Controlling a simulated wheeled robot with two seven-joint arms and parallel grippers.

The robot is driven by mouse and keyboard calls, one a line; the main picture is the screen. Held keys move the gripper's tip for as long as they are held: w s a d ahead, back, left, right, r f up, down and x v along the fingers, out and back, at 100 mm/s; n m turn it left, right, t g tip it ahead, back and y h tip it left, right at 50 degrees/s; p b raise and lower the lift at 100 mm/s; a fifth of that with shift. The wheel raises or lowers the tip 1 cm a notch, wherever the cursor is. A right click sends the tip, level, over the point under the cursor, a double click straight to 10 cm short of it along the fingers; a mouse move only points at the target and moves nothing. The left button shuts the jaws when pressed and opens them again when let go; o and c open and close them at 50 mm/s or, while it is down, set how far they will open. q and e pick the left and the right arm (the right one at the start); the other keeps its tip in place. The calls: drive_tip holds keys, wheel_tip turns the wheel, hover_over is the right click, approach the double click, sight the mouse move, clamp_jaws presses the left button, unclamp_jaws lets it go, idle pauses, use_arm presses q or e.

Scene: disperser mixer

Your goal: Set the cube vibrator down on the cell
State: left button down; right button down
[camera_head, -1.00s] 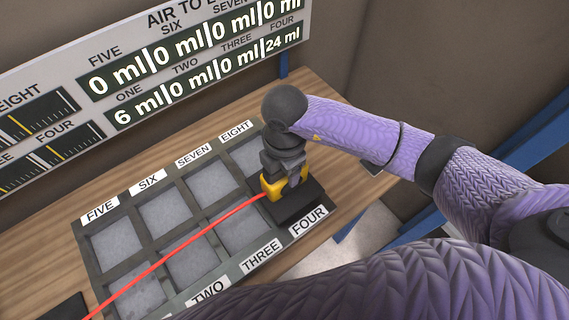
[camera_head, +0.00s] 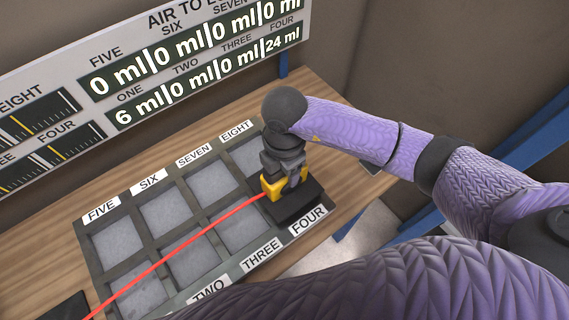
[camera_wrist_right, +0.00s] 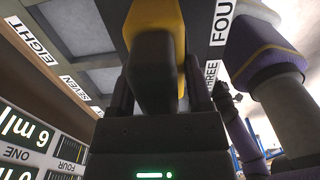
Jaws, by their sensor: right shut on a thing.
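The cube vibrator (camera_head: 292,207) has a black plate base, a yellow body and a red cable. In the head view it is at cell FOUR, by the FOUR label (camera_head: 307,220), and it covers that cell. My right gripper (camera_head: 285,178) is above it, shut on its upper part. In the right wrist view the yellow and dark body (camera_wrist_right: 158,60) of the vibrator lies between the fingers of my right gripper (camera_wrist_right: 165,88). Whether its base touches the cell cannot be told.
The grey cell tray (camera_head: 150,247) lies on a wooden table (camera_head: 45,240). The red cable (camera_head: 180,247) runs across the cells to the lower left. A readout board (camera_head: 190,60) stands behind. My right arm covers the right side.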

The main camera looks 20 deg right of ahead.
use_arm(q)
drive_tip(key=shift+a, duration=0.25)
drive_tip(key=shift+a+r, duration=0.15)
use_arm(e)
drive_tip(key=shift+f, duration=0.1)
drive_tip(key=shift+f, duration=0.35)
use_arm(q)
drive_tip(key=shift+d+f+b, duration=0.3)
drive_tip(key=shift+d+f, duration=0.15)
drive_tip(key=shift+d, duration=0.05)
use_arm(e)
drive_tip(key=shift+f, duration=0.1)
use_arm(q)
drive_tip(key=shift+f, duration=0.15)
use_arm(e)
drive_tip(key=shift+f, duration=0.2)
use_arm(q)
drive_tip(key=shift+a+f, duration=0.15)
drive_tip(key=shift+a, duration=0.1)
use_arm(e)
drive_tip(key=shift+f, duration=0.15)
